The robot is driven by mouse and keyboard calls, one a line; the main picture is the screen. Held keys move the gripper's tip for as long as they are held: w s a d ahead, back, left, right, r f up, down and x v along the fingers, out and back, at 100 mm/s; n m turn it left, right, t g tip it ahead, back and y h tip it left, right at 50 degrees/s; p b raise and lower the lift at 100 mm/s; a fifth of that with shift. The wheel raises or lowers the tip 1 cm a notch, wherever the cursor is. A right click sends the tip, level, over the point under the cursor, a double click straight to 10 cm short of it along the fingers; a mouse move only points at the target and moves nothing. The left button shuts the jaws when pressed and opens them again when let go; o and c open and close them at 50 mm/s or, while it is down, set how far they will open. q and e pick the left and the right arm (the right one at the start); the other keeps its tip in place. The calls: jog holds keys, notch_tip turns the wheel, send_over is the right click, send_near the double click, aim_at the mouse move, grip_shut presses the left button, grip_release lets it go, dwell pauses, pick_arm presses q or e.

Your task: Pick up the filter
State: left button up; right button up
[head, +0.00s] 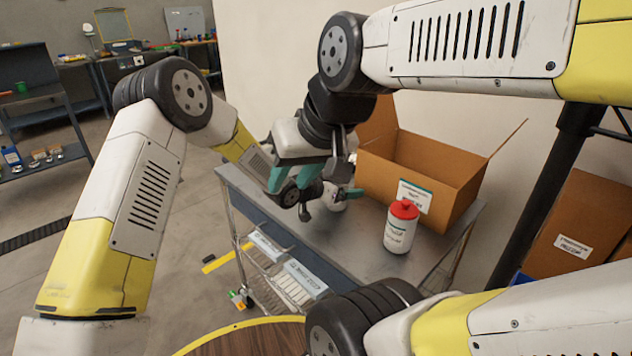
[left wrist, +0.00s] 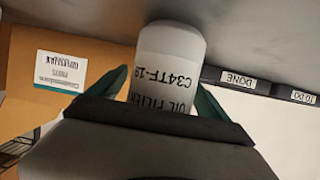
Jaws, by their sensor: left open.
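The filter (left wrist: 168,65) is a white cylinder with upside-down black "OIL FILTER" lettering in the left wrist view. It sits between the two teal fingers of my open left gripper (left wrist: 165,90), with no clear grip on it. In the head view, my left gripper (head: 336,196) is low over the grey cart top. A white bit of the filter (head: 337,204) shows there, mostly hidden by the grippers. My right gripper (head: 305,173) hangs in front and above, its teal fingers apart with nothing seen held.
A white bottle with a red cap (head: 401,226) stands on the metal cart (head: 350,238), right of the grippers. An open cardboard box (head: 455,170) is behind it. Labelled bins (head: 290,285) sit on the cart's lower front. A round wooden table edge (head: 240,335) is nearest me.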

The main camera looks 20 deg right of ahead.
pick_arm(q)
jog(key=shift+c, duration=0.4)
jog(key=c, duration=1.8)
jog(key=shift+r, duration=0.1)
grip_shut()
